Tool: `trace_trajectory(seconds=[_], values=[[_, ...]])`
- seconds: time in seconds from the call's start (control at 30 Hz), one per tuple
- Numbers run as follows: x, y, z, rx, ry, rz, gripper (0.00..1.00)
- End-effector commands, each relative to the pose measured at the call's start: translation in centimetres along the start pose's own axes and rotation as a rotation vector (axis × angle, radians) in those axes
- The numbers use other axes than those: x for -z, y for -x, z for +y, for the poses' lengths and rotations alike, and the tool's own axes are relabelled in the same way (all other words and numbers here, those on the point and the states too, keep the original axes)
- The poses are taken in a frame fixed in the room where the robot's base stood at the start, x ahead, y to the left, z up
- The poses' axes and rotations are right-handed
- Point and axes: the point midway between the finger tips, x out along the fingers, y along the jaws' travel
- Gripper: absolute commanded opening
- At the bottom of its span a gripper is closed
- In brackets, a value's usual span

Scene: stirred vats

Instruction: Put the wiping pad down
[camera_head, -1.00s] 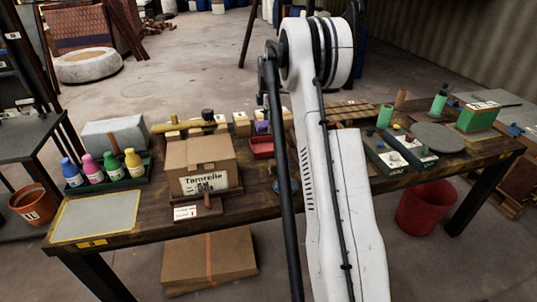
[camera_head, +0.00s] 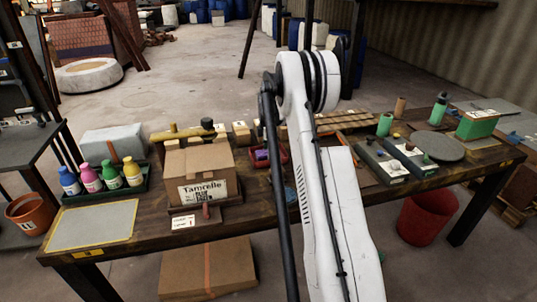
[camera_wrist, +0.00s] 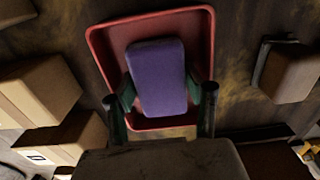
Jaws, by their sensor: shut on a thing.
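The wiping pad is a purple rounded block (camera_wrist: 157,77). It lies over the inside of a shallow red tray (camera_wrist: 208,45) in the wrist view, within the tray's rim. My gripper (camera_wrist: 161,92) is shut on the pad, with a dark green finger on each side. In the head view the pad (camera_head: 262,154) shows low at the red tray (camera_head: 283,153), just left of my arm. My gripper is hidden there behind the arm. Whether the pad's underside touches the tray floor cannot be told.
A cardboard box (camera_head: 198,168) stands close left of the tray. Left of it are several bottles (camera_head: 112,174) and a grey mat (camera_head: 92,222). Right of my arm lie dark boxes (camera_head: 383,163), a grey disc (camera_head: 436,146) and a green box (camera_head: 478,125).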

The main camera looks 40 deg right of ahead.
Motion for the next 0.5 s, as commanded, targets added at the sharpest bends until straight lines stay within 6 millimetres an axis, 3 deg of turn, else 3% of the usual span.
trace_trajectory(seconds=[0.17,0.2,0.23,0.5], values=[[0.0,-0.35,0.0,0.0,0.0,0.0,0.22],[0.0,-0.34,0.0,0.0,0.0,0.0,0.49],[0.0,-0.29,0.0,0.0,0.0,0.0,0.53],[0.0,-0.22,0.0,0.0,0.0,0.0,0.55]])
